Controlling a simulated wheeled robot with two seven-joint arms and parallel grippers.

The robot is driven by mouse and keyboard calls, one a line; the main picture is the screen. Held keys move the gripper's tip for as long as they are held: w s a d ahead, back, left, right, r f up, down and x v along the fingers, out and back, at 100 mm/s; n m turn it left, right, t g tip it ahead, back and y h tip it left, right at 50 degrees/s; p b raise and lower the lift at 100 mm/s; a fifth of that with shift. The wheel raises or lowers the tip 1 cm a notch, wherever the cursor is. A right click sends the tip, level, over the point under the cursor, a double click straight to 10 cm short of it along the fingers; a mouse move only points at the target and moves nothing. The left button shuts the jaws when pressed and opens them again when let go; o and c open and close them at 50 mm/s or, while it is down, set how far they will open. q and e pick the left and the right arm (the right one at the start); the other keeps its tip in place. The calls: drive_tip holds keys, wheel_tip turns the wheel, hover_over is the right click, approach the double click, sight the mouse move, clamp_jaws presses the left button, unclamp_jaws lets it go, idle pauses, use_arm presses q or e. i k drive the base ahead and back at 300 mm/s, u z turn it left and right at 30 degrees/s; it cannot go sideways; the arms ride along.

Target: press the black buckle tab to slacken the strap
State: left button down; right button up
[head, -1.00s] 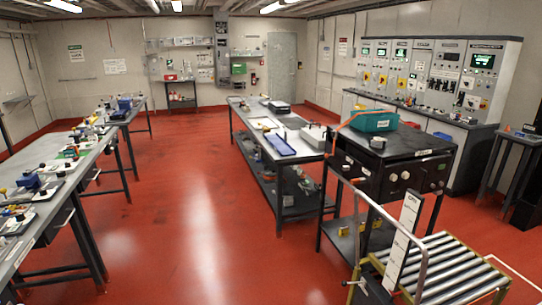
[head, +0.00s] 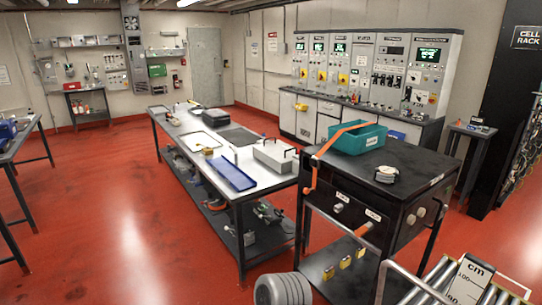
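An orange strap (head: 341,135) runs over a teal bin (head: 371,139) on top of a black cart (head: 438,165). Its orange end hangs down the cart's left front corner. A small dark spot sits on the strap near the cart's top left edge, but I cannot make out a buckle tab for certain. Neither of my grippers is in view.
A round dark-topped device (head: 386,175) lies on the cart top. A long workbench (head: 178,128) with a blue tray (head: 231,174) stands to the left of the cart. A roller stand (head: 425,290) is in front at the right. Red floor is open at left.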

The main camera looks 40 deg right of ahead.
sight(313, 161)
drive_tip(key=z, duration=0.5)
drive_tip(key=i, duration=1.85)
drive_tip(key=z, duration=1.25)
drive_tip(key=i, duration=0.5)
drive_tip(key=z, duration=0.2)
